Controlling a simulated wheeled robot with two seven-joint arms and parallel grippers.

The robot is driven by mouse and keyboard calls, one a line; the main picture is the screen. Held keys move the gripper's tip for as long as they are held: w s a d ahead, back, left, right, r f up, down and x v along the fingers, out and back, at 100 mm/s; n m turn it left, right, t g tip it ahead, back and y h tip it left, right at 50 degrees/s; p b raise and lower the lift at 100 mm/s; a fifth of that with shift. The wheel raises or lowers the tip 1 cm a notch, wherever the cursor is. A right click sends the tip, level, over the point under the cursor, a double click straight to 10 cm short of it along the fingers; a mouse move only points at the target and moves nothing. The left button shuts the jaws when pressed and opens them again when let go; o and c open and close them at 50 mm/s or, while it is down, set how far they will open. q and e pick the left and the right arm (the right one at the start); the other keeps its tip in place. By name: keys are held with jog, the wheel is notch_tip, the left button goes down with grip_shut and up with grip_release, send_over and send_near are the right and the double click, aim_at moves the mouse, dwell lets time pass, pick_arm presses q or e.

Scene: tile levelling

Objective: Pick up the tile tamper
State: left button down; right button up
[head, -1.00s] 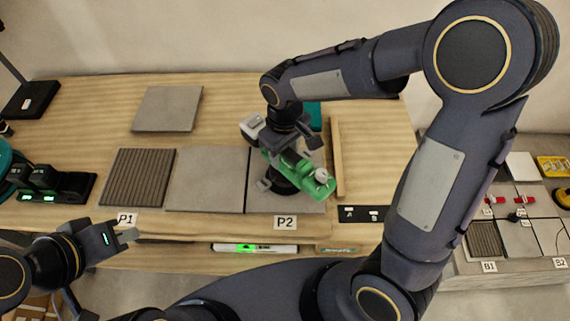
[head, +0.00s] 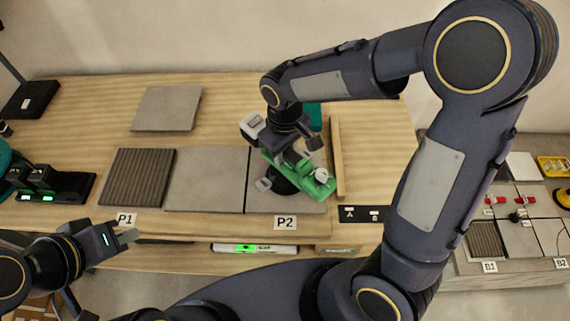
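The tile tamper (head: 318,184) is a green tool with a dark round base and a pale knob, on the grey tile behind the P2 label. My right gripper (head: 286,168) is at the tamper from above, with its fingers beside the green body. The wrist hides part of the tool, and I cannot tell whether the fingers are closed on it. My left gripper (head: 128,238) is at the lower left, near the table's front edge by the P1 label, away from the tamper. Its finger gap is not clear.
A ribbed bed (head: 138,178) and grey tiles (head: 205,180) lie on the wooden table. A loose tile (head: 167,108) lies at the back. A wooden strip (head: 337,158) is right of the tamper. A dark charger with green lights (head: 70,187) stands at left.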

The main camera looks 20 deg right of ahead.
grip_shut()
jog(key=shift+r, duration=0.1)
jog(key=shift+w+r, duration=0.1)
jog(key=shift+r, duration=0.25)
notch_tip(320, 180, up, 3)
jog(key=shift+r, duration=0.1)
jog(key=s+a+r+p, duration=0.2)
jog(key=s+a+r, duration=0.1)
jog(key=s+r, duration=0.3)
jog(key=s+a+r+p, duration=0.2)
jog(key=s+a+r, duration=0.2)
jog(key=r, duration=0.5)
jog(key=shift+s+r+p, duration=0.3)
jog(key=shift+s+p, duration=0.1)
jog(key=shift+s, duration=0.75)
jog(key=shift+w+f, duration=0.1)
